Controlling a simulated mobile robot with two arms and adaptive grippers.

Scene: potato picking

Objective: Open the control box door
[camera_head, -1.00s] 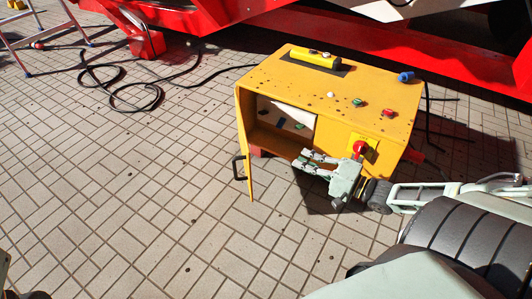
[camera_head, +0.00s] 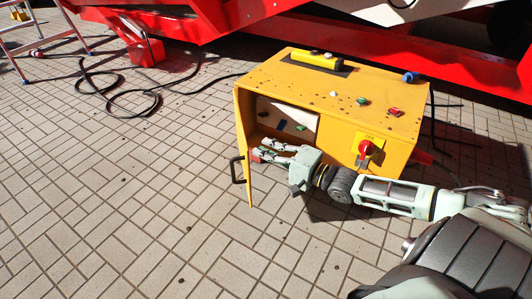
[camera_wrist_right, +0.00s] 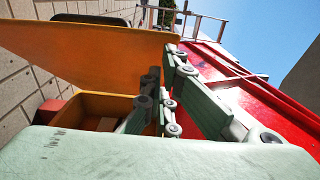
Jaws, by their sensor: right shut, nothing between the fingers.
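The yellow control box (camera_head: 385,121) stands on the tiled ground. Its door (camera_head: 243,150) is on the left of the front and is swung out, seen nearly edge-on, with a black handle (camera_head: 236,170) on its outer side. Inside the opening a pale panel (camera_head: 300,118) with small coloured parts shows. My right gripper (camera_head: 262,151) is shut and empty, at the lower part of the opening with its fingertips close to the door's inner face. I cannot tell whether they touch it. The right wrist view shows the fingers and the door's inner face (camera_wrist_right: 100,55). My left gripper is not in view.
A red switch (camera_head: 368,148) is on the box front, above my right arm. A yellow remote (camera_head: 312,60) and several knobs are on top. A red machine (camera_head: 440,65) stands behind. Black cable (camera_head: 130,100) lies on the ground at left. The tiles left of the door are clear.

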